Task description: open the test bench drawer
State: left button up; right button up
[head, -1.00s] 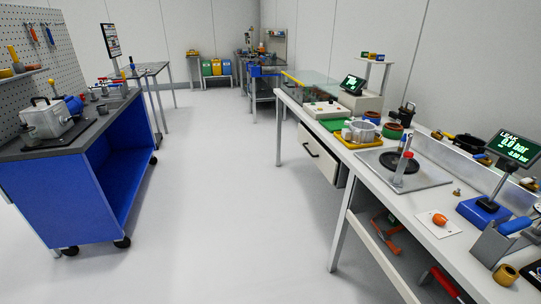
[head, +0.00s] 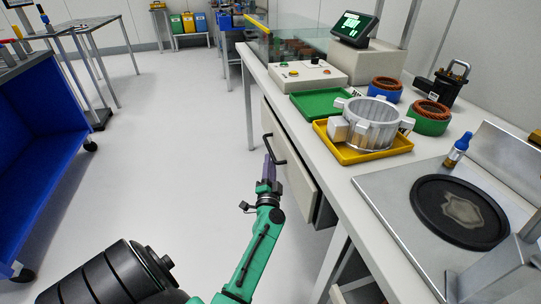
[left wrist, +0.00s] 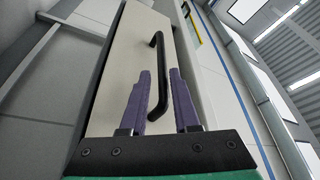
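The test bench drawer (head: 299,178) has a pale front under the bench top on the right in the head view. Its front also fills the middle of the left wrist view (left wrist: 122,62). A black bar handle (head: 279,149) stands out from it and shows in the left wrist view (left wrist: 172,78). My left gripper (head: 268,163) is at the handle, its purple fingers pointing toward the drawer front. In the left wrist view the fingers (left wrist: 157,75) are apart, with the handle's lower part between or just beyond them; contact cannot be told. My right gripper is out of view.
The bench top (head: 329,151) carries a yellow tray (head: 346,154) with a metal housing (head: 371,120), a green tray (head: 318,104) and a control box (head: 306,75). A blue cart (head: 38,135) stands at the left. The floor between is clear.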

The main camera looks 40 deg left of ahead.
aim_at(271, 151)
pick_arm(q)
jog(key=b+x, duration=0.1)
jog(key=x, duration=0.4)
jog(key=shift+w+a+r, duration=0.15)
jog(key=shift+w+a, duration=0.1)
jog(key=shift+a, duration=0.05)
grip_shut()
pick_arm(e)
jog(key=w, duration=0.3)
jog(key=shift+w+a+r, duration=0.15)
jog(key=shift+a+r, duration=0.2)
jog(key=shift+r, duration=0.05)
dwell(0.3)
